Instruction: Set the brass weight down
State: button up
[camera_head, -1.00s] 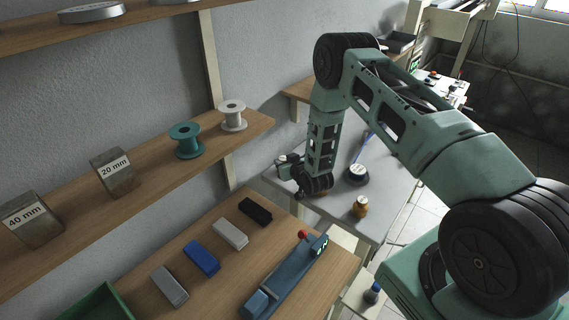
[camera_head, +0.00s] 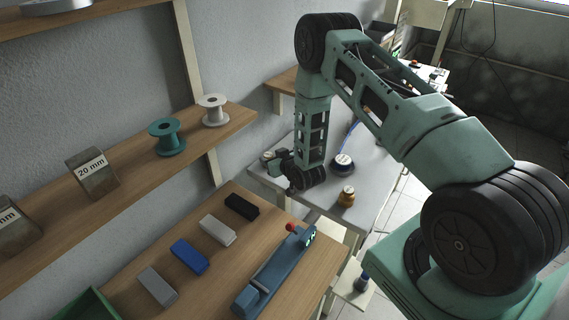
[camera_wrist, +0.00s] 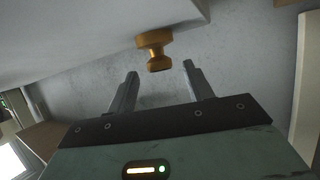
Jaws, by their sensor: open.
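In the wrist view a brass weight (camera_wrist: 155,40) with a wide disc, a narrow neck and a smaller knob hangs upside down in the picture against a pale surface. It is just past the tips of my gripper (camera_wrist: 160,69). The two fingers are apart, on either side of the knob's line, with nothing held between them. In the head view a brass piece with a pale top (camera_head: 346,198) stands upright on the grey-white table (camera_head: 372,190); I cannot tell whether it is the same weight. My fingertips are hard to make out there, low over the table's left part.
The nearer wooden bench (camera_head: 215,270) holds several coloured blocks and a long blue device (camera_head: 275,272) with a red knob. A wall shelf (camera_head: 130,163) with spools and marked blocks runs along the left.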

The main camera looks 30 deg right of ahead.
jog(key=b+v, duration=0.2)
jog(key=v, duration=0.6)
jog(key=shift+s+r+b, duration=0.15)
jog(key=shift+s+b, duration=0.05)
jog(key=shift+b, duration=0.2)
jog(key=shift+s+a+r, duration=0.1)
jog(key=shift+s+r, duration=0.05)
jog(key=s+a+r+n+g+y, duration=0.25)
jog(key=a+r, duration=0.25)
jog(key=a, duration=0.4)
jog(key=s+a+r+n+g+y, duration=0.1)
jog(key=s+a+r+g, duration=0.35)
jog(key=a, duration=0.45)
jog(key=s+a+r+n+g+h, duration=0.1)
jog(key=s+r+g, duration=0.1)
jog(key=s, duration=0.6)
jog(key=s+a+r+n+g+h, duration=0.1)
jog(key=s+r+n+g, duration=0.1)
jog(key=s+r, duration=0.3)
jog(key=s+a+r+n+g+h, duration=0.1)
jog(key=s+r, duration=0.3)
jog(key=s, duration=0.8)
jog(key=shift+a+g, duration=0.5)
jog(key=shift+g, duration=0.2)
